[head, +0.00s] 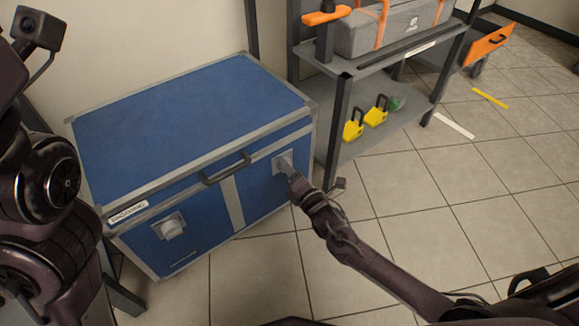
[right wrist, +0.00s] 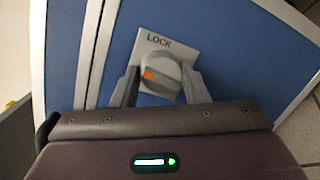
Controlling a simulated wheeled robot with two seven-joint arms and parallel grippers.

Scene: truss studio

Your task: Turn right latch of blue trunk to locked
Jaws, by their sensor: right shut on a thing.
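The blue trunk (head: 190,120) stands on the floor with its lid down. Its right latch plate (head: 278,163) is on the right half of the front, mostly behind my right gripper (head: 286,166). In the right wrist view, the plate reads LOCK and carries a round grey knob (right wrist: 160,77) with an orange mark on its left side. My right gripper (right wrist: 158,85) is shut on this knob, one finger on each side. The left latch (head: 169,227) shows on the left half of the front. My left gripper is not in view; my left arm is at the left edge.
A black handle (head: 226,170) juts from the trunk's front, left of the right latch. A grey shelf unit (head: 345,90) stands close at the trunk's right, with yellow padlock-like items (head: 354,124) on its lower shelf. The tiled floor (head: 400,200) in front is mostly clear.

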